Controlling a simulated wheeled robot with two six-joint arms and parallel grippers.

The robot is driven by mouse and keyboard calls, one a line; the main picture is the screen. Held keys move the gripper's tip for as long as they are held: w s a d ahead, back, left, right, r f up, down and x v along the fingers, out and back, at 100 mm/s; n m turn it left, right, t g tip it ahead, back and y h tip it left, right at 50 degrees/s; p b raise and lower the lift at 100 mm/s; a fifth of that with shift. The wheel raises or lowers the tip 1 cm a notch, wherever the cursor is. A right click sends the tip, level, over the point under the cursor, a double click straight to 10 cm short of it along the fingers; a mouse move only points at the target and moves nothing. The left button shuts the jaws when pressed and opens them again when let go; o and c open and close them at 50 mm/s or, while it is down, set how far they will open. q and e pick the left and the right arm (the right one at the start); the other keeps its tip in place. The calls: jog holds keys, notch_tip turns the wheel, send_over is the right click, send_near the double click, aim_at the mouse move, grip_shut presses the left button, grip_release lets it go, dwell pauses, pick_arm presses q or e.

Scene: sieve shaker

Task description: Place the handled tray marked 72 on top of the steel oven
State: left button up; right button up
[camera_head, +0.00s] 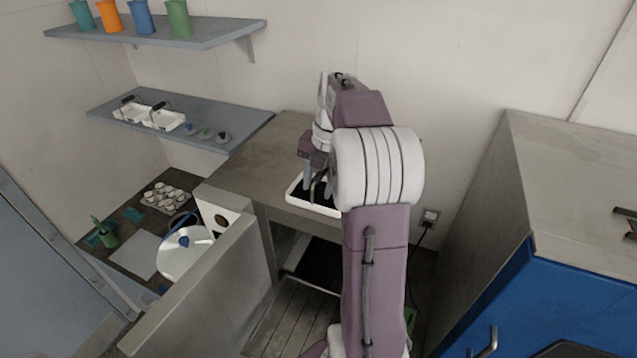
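A white tray (299,200) with a dark inside sits on the brown-grey bench (262,165). My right gripper (314,188) points down over this tray, with its fingers at a dark upright part that looks like a handle. My arm hides the tray's right side, and I cannot tell whether the fingers are closed on the handle. No number is legible. Two more white trays with dark handles, one on the left (131,112) and one on the right (165,121), sit on the lower shelf. A large grey-topped unit with a blue front (560,190) at right may be the oven.
The lower wall shelf (215,112) also holds small knobbed items. The upper shelf (205,30) holds coloured cups. A grey panel (205,290) stands in front of a white round device (185,253). The grey unit top is mostly clear, with a dark item (627,222) at its right.

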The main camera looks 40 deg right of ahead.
jog(key=shift+s+a+r, duration=0.3)
jog(key=shift+d+r, duration=0.1)
jog(key=shift+r, duration=0.15)
notch_tip(320, 180, up, 11)
jog(key=s+d, duration=0.1)
jog(key=shift+s, duration=0.15)
